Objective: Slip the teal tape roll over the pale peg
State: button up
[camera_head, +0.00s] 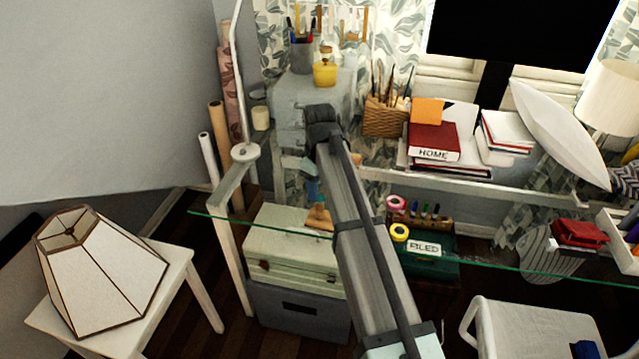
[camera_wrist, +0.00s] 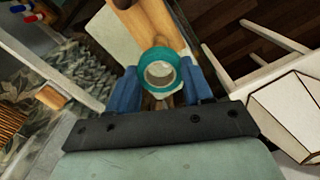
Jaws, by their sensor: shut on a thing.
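The teal tape roll (camera_wrist: 147,60) is between the two blue fingers of my gripper (camera_wrist: 161,80) in the wrist view. The fingers are shut on it, and its hole faces the camera. A pale shape (camera_wrist: 160,74) shows in the hole; I cannot tell whether it is the peg or whether the roll is around it. A wooden piece (camera_wrist: 170,22) lies just beyond the roll. In the head view a blue finger (camera_head: 312,188) shows beside my arm, above a small wooden piece (camera_head: 319,216).
A pale green case (camera_head: 285,243) stands below the glass shelf edge (camera_head: 500,262). Pink (camera_head: 395,203) and yellow (camera_head: 400,232) tape rolls are right of my arm, near a pen rack (camera_head: 425,216). A lampshade (camera_head: 100,270) on a white stool stands at left.

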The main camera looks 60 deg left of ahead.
aim_at(319, 205)
jog(key=shift+f, duration=2.4)
jog(key=o, duration=1.1)
notch_tip(319, 205, up, 14)
jog(key=shift+f, duration=0.15)
